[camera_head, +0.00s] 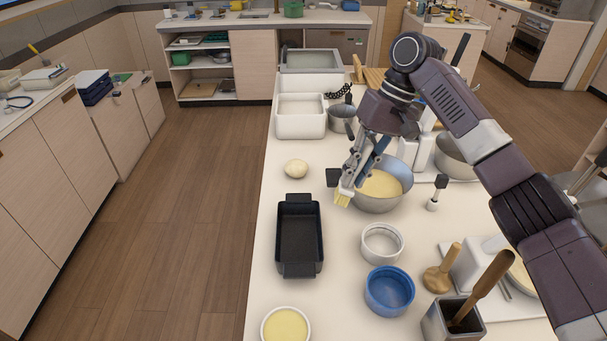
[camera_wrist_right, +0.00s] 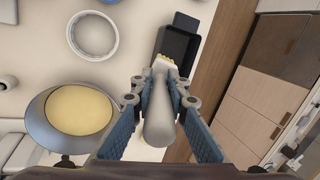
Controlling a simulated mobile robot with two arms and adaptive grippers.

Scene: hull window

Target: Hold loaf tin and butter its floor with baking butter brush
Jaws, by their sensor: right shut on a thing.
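The black loaf tin (camera_head: 299,240) stands upright on the white counter, left of centre in the head view. Its floor looks dark and bare. The baking butter brush (camera_head: 343,196) has yellow bristles and a pale handle. My right gripper (camera_head: 352,178) is shut on its handle, with the bristles pointing down, to the right of the tin and apart from it. In the right wrist view the brush (camera_wrist_right: 159,120) lies between the blue-padded fingers of the gripper (camera_wrist_right: 160,98), and part of the tin (camera_wrist_right: 177,46) shows beyond the bristles. My left gripper is not in view.
A metal bowl (camera_head: 405,186) of yellow mixture stands close behind the gripper. A white ring-shaped dish (camera_head: 382,258), a blue bowl (camera_head: 390,305) and a dish of yellow stuff (camera_head: 286,325) stand nearer. A pale lump (camera_head: 296,169) lies behind the tin. The counter's left edge runs close by the tin.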

